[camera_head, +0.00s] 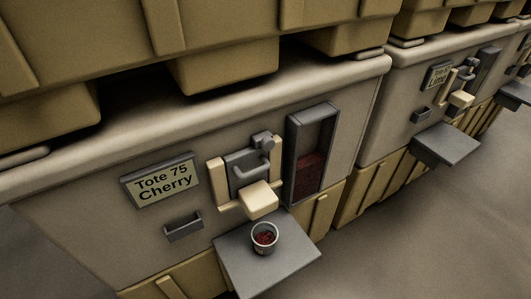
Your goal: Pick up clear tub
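A small clear tub (265,238) stands upright on the grey shelf (290,268) below the dispenser of the bin labelled "Tote 75 Cherry". It holds dark red candy. The dispenser's cream spout (261,200) is above and just behind the tub. Neither of my grippers shows in the head view.
The shelf juts out from the bin front. A label plate (161,180), a small grey holder (184,227) and a window (312,155) with red candy are on the bin. Another bin with a "Lime" label (438,75) and its own shelf (446,145) stands to the right. Open floor (430,235) lies at lower right.

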